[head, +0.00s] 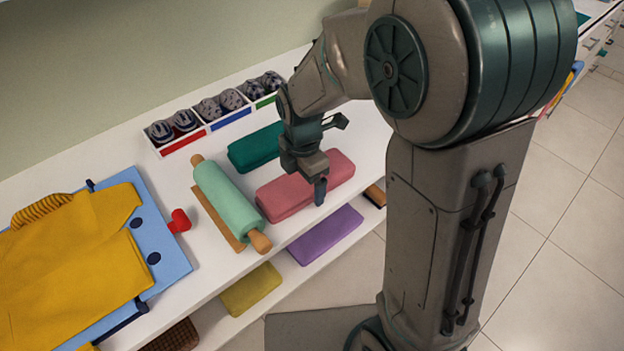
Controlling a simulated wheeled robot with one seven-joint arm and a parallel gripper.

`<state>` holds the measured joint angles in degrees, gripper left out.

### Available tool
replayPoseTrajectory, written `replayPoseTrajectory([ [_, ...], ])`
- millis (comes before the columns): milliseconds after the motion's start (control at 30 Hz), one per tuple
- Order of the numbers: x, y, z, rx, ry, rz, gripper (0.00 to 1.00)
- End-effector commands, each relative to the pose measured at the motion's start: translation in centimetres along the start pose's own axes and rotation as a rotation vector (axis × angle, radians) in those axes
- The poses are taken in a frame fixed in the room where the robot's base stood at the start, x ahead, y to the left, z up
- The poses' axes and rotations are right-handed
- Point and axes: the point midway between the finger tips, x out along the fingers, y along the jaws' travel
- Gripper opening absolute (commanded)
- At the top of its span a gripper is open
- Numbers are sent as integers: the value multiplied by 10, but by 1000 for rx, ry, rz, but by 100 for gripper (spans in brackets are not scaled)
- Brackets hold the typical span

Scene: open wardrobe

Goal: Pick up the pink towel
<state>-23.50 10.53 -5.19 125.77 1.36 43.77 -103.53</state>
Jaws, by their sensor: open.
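The pink towel (285,197) lies folded on the white upper shelf, near its front edge. My gripper (322,160) is open, with its fingers over the right half of the pink towel. One finger is in front of the towel's near side and the other shows farther back and to the right. My gripper hides part of the towel. I cannot tell whether the fingers touch it.
A green towel (257,146) lies behind the pink one. A rolling pin with a mint roll (227,198) is just left. A purple towel (325,235) and a yellow one (251,289) lie on the lower shelf. A divided tray (153,147) stands at the back.

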Motion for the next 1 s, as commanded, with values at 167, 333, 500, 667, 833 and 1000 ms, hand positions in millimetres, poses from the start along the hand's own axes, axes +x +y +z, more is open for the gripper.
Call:
replayPoseTrajectory([
  [167,2,0,0,0,0,0,91],
  [333,6,0,0,0,0,0,91],
  [500,9,0,0,0,0,0,91],
  [667,9,0,0,0,0,0,60],
  [833,9,0,0,-1,0,0,61],
  [1000,9,0,0,-1,0,0,61],
])
